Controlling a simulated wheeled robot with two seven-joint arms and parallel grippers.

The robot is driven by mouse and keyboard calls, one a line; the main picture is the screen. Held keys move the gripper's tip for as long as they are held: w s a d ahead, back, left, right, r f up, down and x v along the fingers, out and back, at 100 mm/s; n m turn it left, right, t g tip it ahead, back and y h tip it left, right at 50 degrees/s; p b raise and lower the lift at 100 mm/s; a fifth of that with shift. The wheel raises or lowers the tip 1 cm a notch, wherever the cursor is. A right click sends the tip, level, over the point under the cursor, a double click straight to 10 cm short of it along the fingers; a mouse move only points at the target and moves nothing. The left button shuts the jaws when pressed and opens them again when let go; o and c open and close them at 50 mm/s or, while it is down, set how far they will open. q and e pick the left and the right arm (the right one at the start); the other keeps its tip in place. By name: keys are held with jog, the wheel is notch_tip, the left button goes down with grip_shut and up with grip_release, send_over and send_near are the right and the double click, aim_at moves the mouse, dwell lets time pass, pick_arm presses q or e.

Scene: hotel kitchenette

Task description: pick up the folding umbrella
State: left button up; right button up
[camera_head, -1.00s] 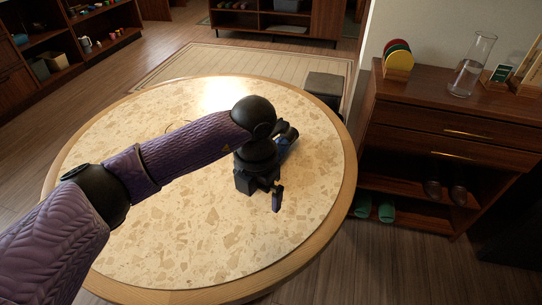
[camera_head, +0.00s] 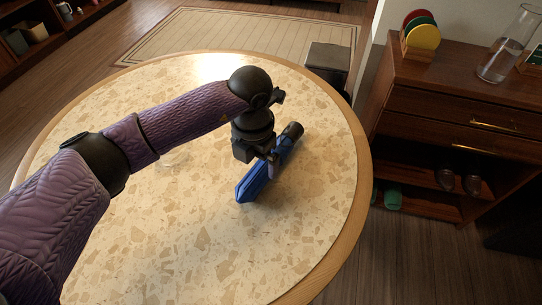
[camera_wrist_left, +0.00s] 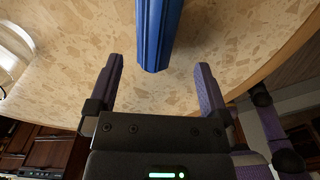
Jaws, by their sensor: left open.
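The folding umbrella (camera_head: 254,184) is a long blue bundle with a black end, lying on the round speckled table (camera_head: 215,235) right of its middle. It also shows in the left wrist view (camera_wrist_left: 158,32), where its blue end points in between the fingers. My left gripper (camera_head: 268,166) is above the umbrella and hides part of its middle in the head view. In the left wrist view the two purple fingers (camera_wrist_left: 159,66) are spread wide, with nothing held between them. My right gripper is not in view.
A clear glass object (camera_wrist_left: 14,52) stands on the table at the left of the wrist view. A wooden cabinet (camera_head: 450,110) with a glass pitcher (camera_head: 507,50) stands right of the table. A dark stool (camera_head: 328,57) is behind it. The table's front is clear.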

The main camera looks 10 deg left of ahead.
aim_at(254, 174)
pick_arm(q)
jog(key=f+b, duration=0.1)
jog(key=f, duration=0.3)
jog(key=f+b, duration=0.1)
jog(key=f, duration=0.1)
jog(key=shift+a+f+b, duration=0.25)
jog(key=shift+b, duration=0.05)
jog(key=shift+r, duration=0.15)
jog(key=shift+c, duration=0.9)
jog(key=c, duration=0.7)
grip_shut()
